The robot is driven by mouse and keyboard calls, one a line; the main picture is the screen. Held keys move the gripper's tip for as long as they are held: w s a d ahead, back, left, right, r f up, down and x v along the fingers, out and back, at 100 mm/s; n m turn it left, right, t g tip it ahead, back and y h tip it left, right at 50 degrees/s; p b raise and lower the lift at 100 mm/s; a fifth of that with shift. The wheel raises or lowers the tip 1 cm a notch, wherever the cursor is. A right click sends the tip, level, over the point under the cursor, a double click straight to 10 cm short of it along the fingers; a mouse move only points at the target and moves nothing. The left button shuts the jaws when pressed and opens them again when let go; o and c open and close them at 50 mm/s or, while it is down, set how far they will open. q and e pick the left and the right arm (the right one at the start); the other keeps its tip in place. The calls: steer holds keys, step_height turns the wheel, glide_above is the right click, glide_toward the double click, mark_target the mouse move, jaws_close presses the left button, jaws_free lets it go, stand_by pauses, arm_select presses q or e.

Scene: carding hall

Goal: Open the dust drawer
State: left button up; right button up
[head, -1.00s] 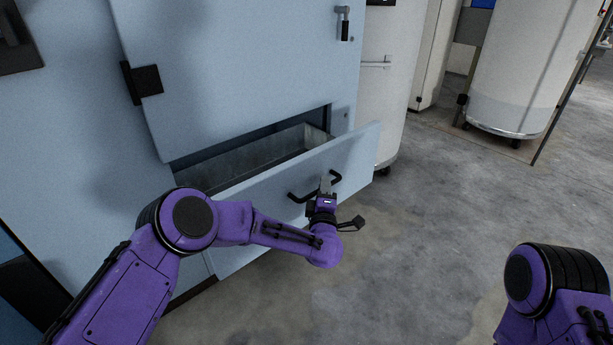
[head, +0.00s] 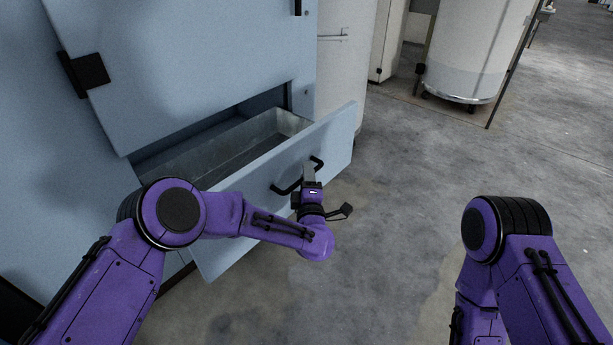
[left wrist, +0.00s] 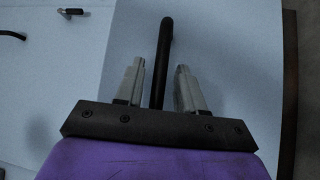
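The dust drawer (head: 333,137) stands partly out of the light blue machine, and its grey metal tray (head: 268,129) shows bare inside walls. Its black bar handle (head: 287,189) is on the drawer front. My left gripper (head: 309,171) is at the handle. In the left wrist view, the handle (left wrist: 164,45) runs between the two grey fingers of my left gripper (left wrist: 160,66), with a visible gap on each side, so the fingers are open around it. My right gripper is out of sight; only my right arm shows at the lower right.
The machine's blue door panel (head: 190,60) is above the drawer, with a black hinge block (head: 84,71) on it. Pale cylindrical cans (head: 468,50) stand at the back. The concrete floor (head: 400,190) right of the drawer is clear.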

arm_select(q)
steer(key=shift+s, duration=0.3)
steer(key=s+d+f+p, duration=0.1)
steer(key=s+p, duration=0.2)
steer(key=s, duration=0.6)
steer(key=shift+s+f, duration=0.25)
steer(key=shift+s, duration=0.15)
